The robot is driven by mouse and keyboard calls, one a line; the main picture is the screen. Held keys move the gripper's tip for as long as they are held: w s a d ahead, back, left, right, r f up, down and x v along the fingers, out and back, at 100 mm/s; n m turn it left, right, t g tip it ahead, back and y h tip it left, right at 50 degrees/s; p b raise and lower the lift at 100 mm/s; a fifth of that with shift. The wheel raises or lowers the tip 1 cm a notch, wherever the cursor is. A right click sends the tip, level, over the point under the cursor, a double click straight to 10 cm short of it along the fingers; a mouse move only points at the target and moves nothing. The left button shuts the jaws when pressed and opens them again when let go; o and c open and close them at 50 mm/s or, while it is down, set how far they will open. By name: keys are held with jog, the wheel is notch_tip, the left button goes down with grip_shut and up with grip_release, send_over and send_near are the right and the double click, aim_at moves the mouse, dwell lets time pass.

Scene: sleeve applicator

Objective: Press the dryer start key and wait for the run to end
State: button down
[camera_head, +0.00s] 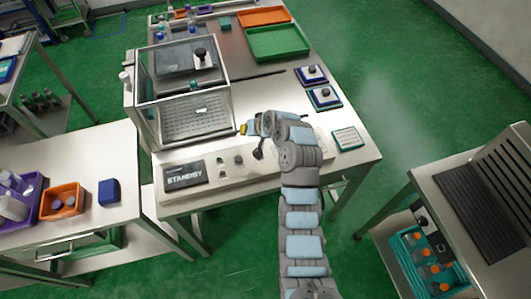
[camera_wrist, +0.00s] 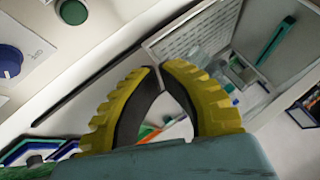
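The machine's front panel (camera_head: 205,185) has a dark display (camera_head: 185,173) reading "STANDBY". Several small round keys and knobs sit right of the display, such as a dark key (camera_head: 238,160); their labels are too small to read. In the wrist view a round green key (camera_wrist: 72,12) and a blue knob (camera_wrist: 8,60) show on the pale panel at upper left. My gripper (camera_head: 246,128) is above the machine, behind the panel's key row and right of the glass chamber. Its yellow fingers (camera_wrist: 161,68) are shut tip to tip with nothing between them, apart from the green key.
A glass-walled chamber (camera_head: 182,95) stands left of my gripper. Green (camera_head: 278,42) and orange (camera_head: 263,16) trays lie at the back. Small blue-edged pads (camera_head: 324,97) and a green-edged card (camera_head: 347,138) lie to the right. A side table (camera_head: 90,160) stands at left.

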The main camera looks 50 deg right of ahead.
jog(key=shift+s+d+f+g+y, duration=0.1)
jog(key=shift+s+d+g+y, duration=0.1)
jog(key=shift+s+d, duration=0.3)
jog(key=shift+s+d+f+g+y, duration=0.1)
jog(key=shift+s+d+g+y, duration=0.1)
jog(key=shift+s, duration=0.5)
jog(key=shift+b, duration=0.3)
jog(key=shift+f+b, duration=2)
jog(key=shift+f, duration=2.35)
jog(key=shift+f, duration=0.45)
jog(key=shift+f+b, duration=0.3)
jog(key=shift+f, duration=0.1)
jog(key=shift+r, duration=0.15)
jog(key=shift+r+p, duration=0.5)
jog(key=shift+r, duration=0.2)
